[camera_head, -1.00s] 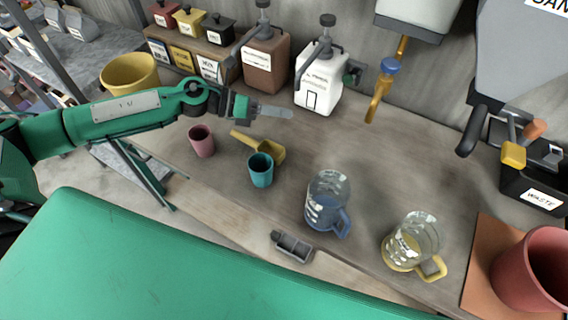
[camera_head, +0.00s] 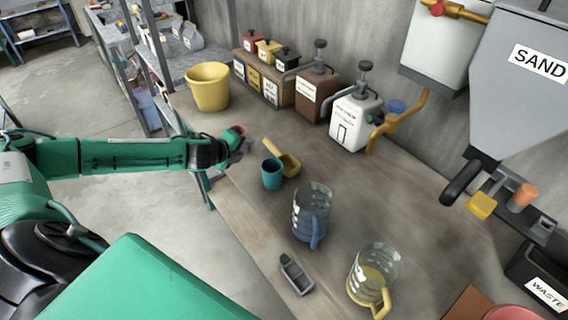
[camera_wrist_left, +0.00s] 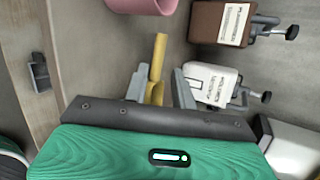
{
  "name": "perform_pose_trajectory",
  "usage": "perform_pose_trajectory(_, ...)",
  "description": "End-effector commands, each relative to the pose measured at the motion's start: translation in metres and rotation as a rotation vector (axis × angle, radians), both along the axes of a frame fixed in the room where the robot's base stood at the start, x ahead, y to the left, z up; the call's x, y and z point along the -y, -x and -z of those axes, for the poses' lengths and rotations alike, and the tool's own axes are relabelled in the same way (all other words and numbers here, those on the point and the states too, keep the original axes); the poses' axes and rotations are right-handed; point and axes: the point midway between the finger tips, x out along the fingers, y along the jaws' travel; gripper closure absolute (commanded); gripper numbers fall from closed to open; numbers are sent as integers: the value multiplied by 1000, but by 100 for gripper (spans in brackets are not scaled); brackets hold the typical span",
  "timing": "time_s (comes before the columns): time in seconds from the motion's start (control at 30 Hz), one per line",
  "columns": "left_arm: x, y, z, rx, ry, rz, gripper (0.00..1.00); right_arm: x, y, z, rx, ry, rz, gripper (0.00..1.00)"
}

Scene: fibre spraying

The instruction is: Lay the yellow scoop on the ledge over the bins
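The yellow scoop (camera_head: 287,162) lies on the bench behind the teal cup (camera_head: 271,174), its handle toward the upper left. My left gripper (camera_head: 241,148) is left of the scoop and partly covers the pink cup (camera_head: 241,130). In the left wrist view, the gripper (camera_wrist_left: 160,84) has its two grey fingers apart, with the scoop (camera_wrist_left: 158,55) showing in the gap and part of it hidden by the gripper body. The ledge (camera_head: 258,64) is the wooden top over the labelled bins (camera_head: 253,78), with small lidded pots on it. My right gripper is out of view.
A yellow bucket (camera_head: 208,88) stands left of the bins. Brown (camera_head: 313,97) and white (camera_head: 354,120) pump dispensers stand along the wall.

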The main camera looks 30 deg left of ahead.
Motion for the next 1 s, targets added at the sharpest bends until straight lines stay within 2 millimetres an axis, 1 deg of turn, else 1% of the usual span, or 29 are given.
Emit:
perform_pose_trajectory(0.03,2,-8,1,1,3,0,74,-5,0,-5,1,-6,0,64)
perform_pose_trajectory(0.13,3,-22,10,2,3,1,74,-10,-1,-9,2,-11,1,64)
perform_pose_trajectory(0.3,5,-43,24,1,1,2,74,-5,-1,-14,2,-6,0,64)
perform_pose_trajectory(0.4,6,-51,29,3,1,3,74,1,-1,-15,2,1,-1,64)
perform_pose_trajectory(0.67,9,-62,37,1,1,3,74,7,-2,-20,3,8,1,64)
perform_pose_trajectory(0.87,15,-81,50,2,1,4,74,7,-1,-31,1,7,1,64)
perform_pose_trajectory(1.0,15,-93,59,2,0,4,74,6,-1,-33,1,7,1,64)
